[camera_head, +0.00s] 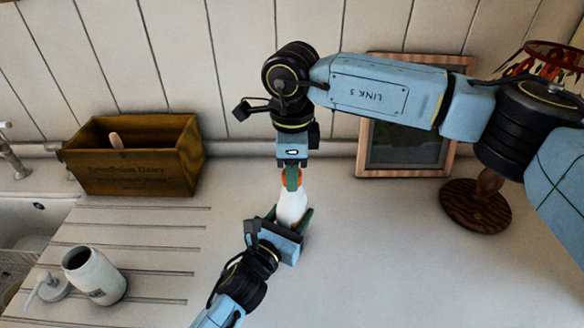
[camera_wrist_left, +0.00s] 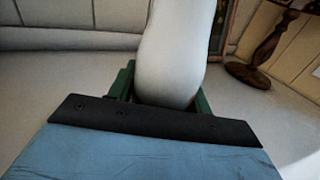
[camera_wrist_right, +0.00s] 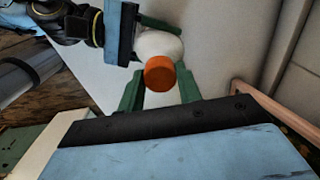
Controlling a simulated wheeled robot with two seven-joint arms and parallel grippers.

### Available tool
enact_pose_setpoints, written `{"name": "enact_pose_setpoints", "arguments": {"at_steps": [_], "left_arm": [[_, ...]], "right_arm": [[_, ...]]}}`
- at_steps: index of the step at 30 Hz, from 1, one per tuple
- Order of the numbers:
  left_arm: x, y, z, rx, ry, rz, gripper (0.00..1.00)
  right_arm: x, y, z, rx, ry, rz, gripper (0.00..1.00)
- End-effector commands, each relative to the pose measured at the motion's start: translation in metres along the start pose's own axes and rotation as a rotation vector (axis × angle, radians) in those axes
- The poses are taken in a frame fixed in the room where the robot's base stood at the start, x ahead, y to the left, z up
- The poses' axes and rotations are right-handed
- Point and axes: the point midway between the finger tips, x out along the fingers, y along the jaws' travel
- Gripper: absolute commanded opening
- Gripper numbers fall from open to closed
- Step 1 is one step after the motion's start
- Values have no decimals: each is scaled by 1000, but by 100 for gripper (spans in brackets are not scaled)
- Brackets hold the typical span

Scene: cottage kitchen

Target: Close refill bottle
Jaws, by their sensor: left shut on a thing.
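The white refill bottle (camera_head: 292,208) stands above the counter, held in my left gripper (camera_head: 290,217), whose green fingers are shut on its body. The left wrist view shows the bottle (camera_wrist_left: 175,55) between those fingers. An orange cap (camera_wrist_right: 160,73) is at the bottle's top end; it also shows in the head view (camera_head: 284,183). My right gripper (camera_head: 291,178) points down at the cap from above. Whether the cap is fully seated cannot be told.
A white jar (camera_head: 95,275) with an open top stands at the left, beside a loose pump head (camera_head: 48,287). A wooden crate (camera_head: 133,157) is by the wall, near the sink (camera_head: 22,222). A picture frame (camera_head: 372,163) and lamp base (camera_head: 474,205) stand behind right. The front-right counter is clear.

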Motion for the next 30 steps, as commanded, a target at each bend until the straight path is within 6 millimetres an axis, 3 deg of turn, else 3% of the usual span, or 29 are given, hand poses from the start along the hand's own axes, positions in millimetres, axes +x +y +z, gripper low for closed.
{"name": "enact_pose_setpoints", "arguments": {"at_steps": [3, 10, 14, 15, 19, 30], "left_arm": [[0, 0, -1, 0, 1, 0, 0], [0, 0, 0, 0, 1, 0, 0], [0, 0, 0, 0, 1, 0, 0], [0, 0, 0, 0, 1, 0, 0], [0, 0, 0, 0, 1, 0, 0], [0, 0, 0, 0, 1, 0, 0]], "right_arm": [[0, 0, 0, 0, 0, 0, 7], [0, 0, 0, 153, 0, 0, 7], [0, 0, 0, 142, 0, 0, 7], [0, 0, 0, 142, 0, 0, 37], [0, 0, 0, 141, 0, 0, 54], [-4, 0, 0, 140, -1, -2, 56]]}}
